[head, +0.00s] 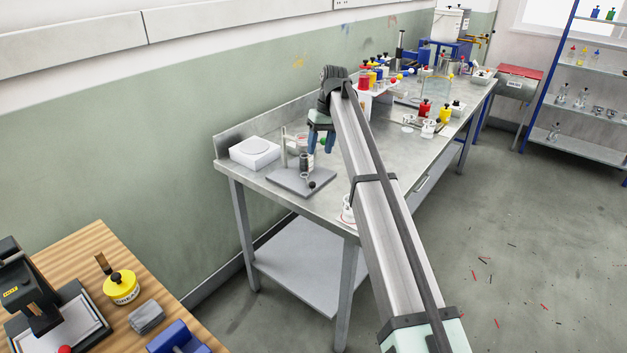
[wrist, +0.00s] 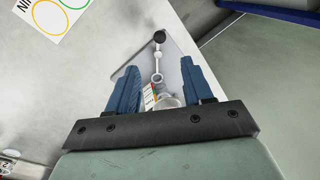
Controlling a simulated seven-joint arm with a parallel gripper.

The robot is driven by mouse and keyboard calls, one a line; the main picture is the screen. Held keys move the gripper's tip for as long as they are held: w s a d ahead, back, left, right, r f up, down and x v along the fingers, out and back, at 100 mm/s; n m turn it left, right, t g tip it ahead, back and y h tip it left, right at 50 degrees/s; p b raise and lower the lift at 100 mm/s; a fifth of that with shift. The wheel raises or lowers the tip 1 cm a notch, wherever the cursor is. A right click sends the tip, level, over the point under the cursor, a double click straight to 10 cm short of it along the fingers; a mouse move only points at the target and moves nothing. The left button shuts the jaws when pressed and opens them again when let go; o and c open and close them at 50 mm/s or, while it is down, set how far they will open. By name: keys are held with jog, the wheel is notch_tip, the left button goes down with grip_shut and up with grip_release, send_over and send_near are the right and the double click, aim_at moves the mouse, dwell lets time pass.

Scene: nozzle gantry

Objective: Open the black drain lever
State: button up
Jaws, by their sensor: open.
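The small drain fixture stands on a grey base plate (head: 287,181) at the near left end of the metal bench. Its black ball-ended lever (head: 311,184) sticks out low on the fixture's right. In the wrist view, the black knob (wrist: 159,37) lies at the far end of a thin light rod, beyond my fingertips. A pale cylindrical body (wrist: 168,98) shows between the fingers, partly hidden by my gripper's mount. My gripper (head: 321,149) has blue fingers and is open above the fixture. It also shows in the wrist view (wrist: 160,68), apart from the knob.
A white box-shaped device (head: 254,153) sits left of the fixture. Red, yellow and blue containers (head: 372,75) and glassware stand farther along the bench (head: 400,150). A wooden table (head: 100,260) with a yellow pot (head: 121,288) is at the lower left.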

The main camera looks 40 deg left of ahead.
aim_at(311, 183)
jog(key=f, duration=0.4)
jog(key=s+f, duration=0.1)
jog(key=f, duration=0.3)
jog(key=s+a+f, duration=0.1)
jog(key=f, duration=0.3)
jog(key=shift+c, duration=0.5)
grip_shut()
